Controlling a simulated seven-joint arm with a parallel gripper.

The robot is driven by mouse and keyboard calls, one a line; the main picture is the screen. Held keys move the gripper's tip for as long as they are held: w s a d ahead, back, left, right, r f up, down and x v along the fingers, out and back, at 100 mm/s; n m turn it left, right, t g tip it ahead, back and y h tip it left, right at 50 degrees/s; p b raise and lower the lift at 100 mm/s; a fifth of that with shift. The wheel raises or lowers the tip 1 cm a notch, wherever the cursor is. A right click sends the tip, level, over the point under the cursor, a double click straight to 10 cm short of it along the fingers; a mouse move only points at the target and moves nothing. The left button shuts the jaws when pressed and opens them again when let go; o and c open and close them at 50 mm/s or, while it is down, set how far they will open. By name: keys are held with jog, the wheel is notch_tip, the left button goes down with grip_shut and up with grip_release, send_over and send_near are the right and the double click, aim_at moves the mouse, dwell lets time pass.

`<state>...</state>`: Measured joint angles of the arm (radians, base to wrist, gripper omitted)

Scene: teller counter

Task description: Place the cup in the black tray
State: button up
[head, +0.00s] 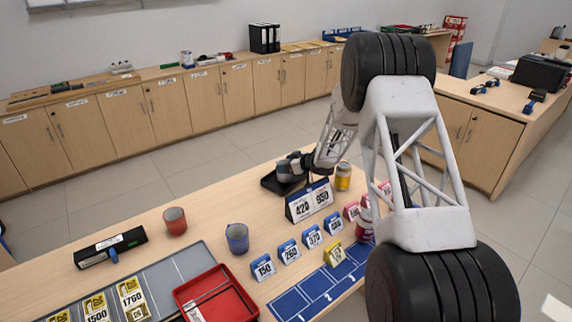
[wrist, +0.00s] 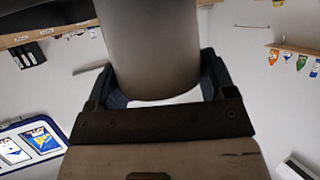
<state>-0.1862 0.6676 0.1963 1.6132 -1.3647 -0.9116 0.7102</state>
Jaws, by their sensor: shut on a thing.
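A grey cup (wrist: 155,50) fills the upper middle of the wrist view, between the two fingers of my gripper (wrist: 158,90). My gripper is shut on it. In the head view the grey cup (head: 285,173) is small and partly covered by my gripper (head: 296,163). It is at the black tray (head: 270,184), over its inner area. I cannot tell whether the cup touches the tray's floor. The tray lies at the far side of the counter, its right part hidden behind the arm and a number sign.
A white-and-blue number sign (head: 311,202) stands just in front of the tray, with a yellow jar (head: 343,177) to its right. A red cup (head: 175,221), a blue cup (head: 237,239) and a red tray (head: 216,298) are nearer. Bare counter lies left of the black tray.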

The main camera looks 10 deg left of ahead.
jog(key=shift+f, duration=0.35)
jog(key=o, duration=1)
jog(key=shift+r, duration=0.45)
jog(key=shift+d+r, duration=0.2)
jog(key=v, duration=0.3)
jog(key=shift+a+r, duration=0.1)
notch_tip(320, 180, up, 5)
jog(key=shift+a+f, duration=0.1)
jog(key=shift+r, duration=0.9)
